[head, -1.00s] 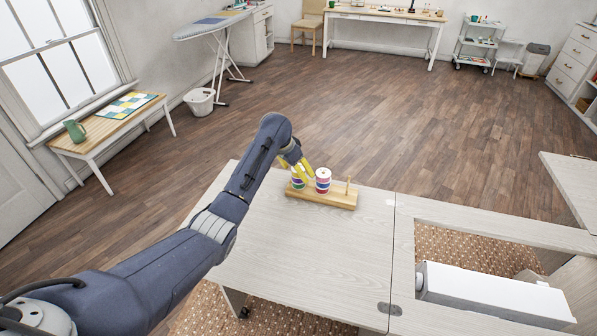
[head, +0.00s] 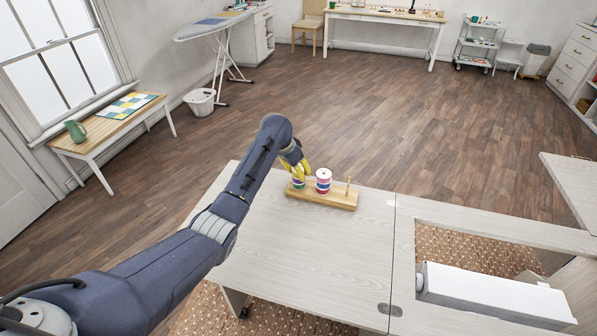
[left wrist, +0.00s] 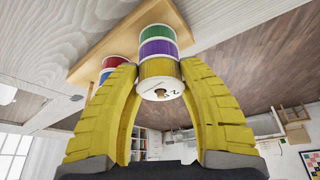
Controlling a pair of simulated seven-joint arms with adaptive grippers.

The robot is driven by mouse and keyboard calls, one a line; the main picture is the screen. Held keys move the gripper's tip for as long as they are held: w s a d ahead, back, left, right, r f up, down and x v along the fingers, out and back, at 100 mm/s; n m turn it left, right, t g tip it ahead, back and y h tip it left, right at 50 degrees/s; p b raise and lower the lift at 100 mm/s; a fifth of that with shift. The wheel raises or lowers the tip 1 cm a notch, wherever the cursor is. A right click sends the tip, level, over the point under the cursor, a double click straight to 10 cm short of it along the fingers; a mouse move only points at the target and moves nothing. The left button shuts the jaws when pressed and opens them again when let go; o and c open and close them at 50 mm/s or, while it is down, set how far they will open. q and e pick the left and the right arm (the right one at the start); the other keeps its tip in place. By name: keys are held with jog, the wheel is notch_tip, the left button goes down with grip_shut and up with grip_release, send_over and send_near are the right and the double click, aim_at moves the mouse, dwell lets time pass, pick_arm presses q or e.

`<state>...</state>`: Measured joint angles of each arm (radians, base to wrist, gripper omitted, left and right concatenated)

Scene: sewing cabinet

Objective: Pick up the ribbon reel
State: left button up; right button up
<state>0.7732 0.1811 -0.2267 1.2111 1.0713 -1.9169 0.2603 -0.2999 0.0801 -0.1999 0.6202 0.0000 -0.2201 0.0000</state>
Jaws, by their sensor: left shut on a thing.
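A wooden stand (head: 335,199) with upright pegs sits at the far edge of the pale table. A stack of ribbon reels stands at its left end. In the left wrist view, the yellow ribbon reel (left wrist: 160,70) is nearest my camera, with a purple reel (left wrist: 158,47) and a green reel (left wrist: 157,32) beyond it. My left gripper (head: 300,172) is over this stack; its yellow fingers are shut on the yellow reel, one on each side. A second stack of reels (head: 323,181) stands beside it. My right gripper is not in view.
The pale table top (head: 305,245) is clear in front of the stand. A bare peg (head: 348,186) stands at the stand's right end. A white machine (head: 490,297) lies in the table's opening at the right.

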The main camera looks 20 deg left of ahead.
pick_arm(q)
jog(key=shift+r, duration=0.1)
notch_tip(320, 180, up, 20)
dwell(0.6)
dwell(0.4)
jog(key=d+f, duration=0.3)
jog(key=d, duration=0.3)
jog(key=d+f, duration=0.3)
jog(key=d, duration=0.3)
jog(key=d+f, duration=0.4)
jog(key=d, duration=0.2)
jog(key=shift+f, duration=2.15)
jog(key=shift+f, duration=2.3)
